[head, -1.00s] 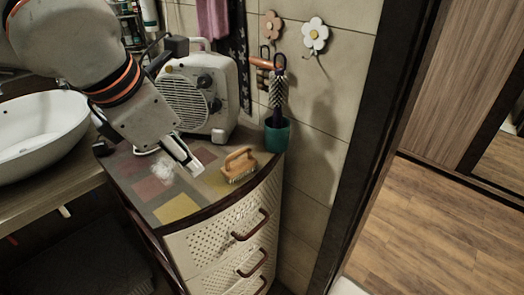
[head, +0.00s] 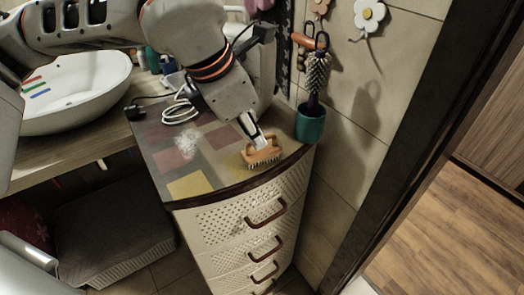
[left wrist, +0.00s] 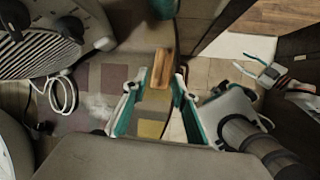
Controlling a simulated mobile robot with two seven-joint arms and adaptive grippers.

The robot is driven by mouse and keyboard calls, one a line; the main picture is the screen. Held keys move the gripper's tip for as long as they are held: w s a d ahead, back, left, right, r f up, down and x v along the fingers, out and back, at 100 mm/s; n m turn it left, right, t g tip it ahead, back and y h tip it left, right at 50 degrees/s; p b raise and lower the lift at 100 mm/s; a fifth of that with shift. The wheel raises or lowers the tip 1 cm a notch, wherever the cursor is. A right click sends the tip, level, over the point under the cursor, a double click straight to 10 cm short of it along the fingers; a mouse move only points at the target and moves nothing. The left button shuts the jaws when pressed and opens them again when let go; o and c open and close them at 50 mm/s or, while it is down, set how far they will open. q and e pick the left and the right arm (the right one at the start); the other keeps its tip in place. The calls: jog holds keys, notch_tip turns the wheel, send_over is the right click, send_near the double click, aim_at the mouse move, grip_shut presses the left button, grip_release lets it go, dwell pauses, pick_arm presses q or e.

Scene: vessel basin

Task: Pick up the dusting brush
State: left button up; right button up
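The dusting brush (head: 262,153) has a wooden body with a handle and bristles below. It stands on the patchwork top of the drawer cabinet, near its front right edge. My left gripper (head: 257,139) is just above it, and its fingertips overlap the handle in the head view. In the left wrist view the brush (left wrist: 160,68) shows between the two spread teal fingers of my left gripper (left wrist: 160,92). The fingers are apart and not closed on it. My right gripper (left wrist: 268,72) shows at the right of the left wrist view, its fingers apart and empty, away from the cabinet.
A teal cup (head: 310,124) holding a round bristle brush (head: 317,75) stands at the cabinet's right corner by the tiled wall. A heater (left wrist: 40,37) and white cable (head: 181,112) are at the back. White dust (head: 187,146) lies on the top. A basin (head: 75,95) is left.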

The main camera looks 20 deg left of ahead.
pick_arm(q)
jog(key=x, duration=0.3)
jog(key=shift+w+f, duration=0.15)
grip_shut()
pick_arm(e)
jog(key=shift+w+d+r, duration=0.2)
jog(key=shift+w, duration=0.25)
jog(key=shift+s+f, duration=0.1)
jog(key=shift+s, duration=0.1)
pick_arm(q)
jog(key=shift+r, duration=0.75)
notch_tip(320, 180, up, 19)
jog(key=p, duration=0.2)
jog(key=shift+f, duration=0.2)
pick_arm(e)
jog(key=shift+s+a+r, duration=0.1)
jog(key=shift+a+r, duration=0.2)
jog(key=shift+r, duration=0.35)
